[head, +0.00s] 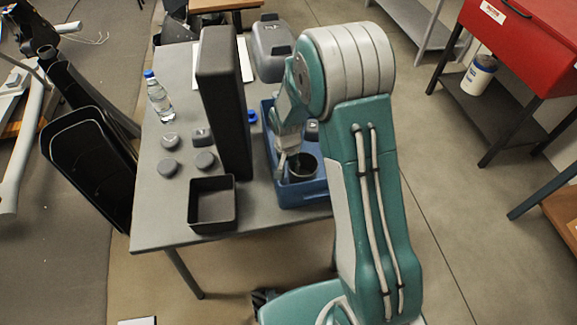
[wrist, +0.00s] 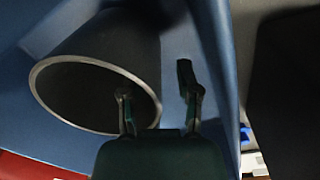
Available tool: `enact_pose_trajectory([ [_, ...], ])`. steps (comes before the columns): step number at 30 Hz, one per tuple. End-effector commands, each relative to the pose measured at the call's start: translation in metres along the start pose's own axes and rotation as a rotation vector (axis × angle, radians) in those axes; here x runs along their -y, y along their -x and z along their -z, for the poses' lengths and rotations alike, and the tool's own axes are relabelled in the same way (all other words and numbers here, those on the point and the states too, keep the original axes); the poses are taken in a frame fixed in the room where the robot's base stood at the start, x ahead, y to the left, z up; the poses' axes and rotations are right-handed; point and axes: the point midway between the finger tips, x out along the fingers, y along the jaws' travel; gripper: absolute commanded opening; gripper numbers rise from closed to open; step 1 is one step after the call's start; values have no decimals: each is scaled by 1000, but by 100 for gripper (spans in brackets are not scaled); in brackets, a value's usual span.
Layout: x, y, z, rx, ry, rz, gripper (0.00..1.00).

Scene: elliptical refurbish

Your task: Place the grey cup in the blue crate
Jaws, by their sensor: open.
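The grey cup (head: 303,167) is inside the blue crate (head: 305,196) on the grey table, near the crate's front. In the wrist view the cup (wrist: 125,45) fills the upper left, its pale-rimmed mouth facing the camera, with blue crate surface (wrist: 215,15) around it. My gripper (head: 283,170) reaches down into the crate at the cup's left side. In the wrist view my gripper (wrist: 158,98) is open, one finger overlapping the cup's mouth and the other outside the rim. I cannot tell whether either finger touches the cup.
A tall dark case (head: 222,105) stands just left of the crate. A small black open bin (head: 212,204), several grey round-topped pieces (head: 168,167) and a water bottle (head: 158,98) are on the table's left. A grey container (head: 272,48) is behind the crate.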

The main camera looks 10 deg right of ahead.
Motion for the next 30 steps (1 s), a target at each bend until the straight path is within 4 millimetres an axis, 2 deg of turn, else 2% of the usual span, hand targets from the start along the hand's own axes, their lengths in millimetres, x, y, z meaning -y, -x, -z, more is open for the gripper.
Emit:
enact_pose_trajectory([
  [5, 0, 14, 1, -4, -1, 2, 43],
  [18, 1, 100, 0, -3, 0, 2, 43],
  [26, -1, 125, -1, -6, 3, 3, 43],
  [30, -12, 155, -12, -44, 31, 26, 43],
])
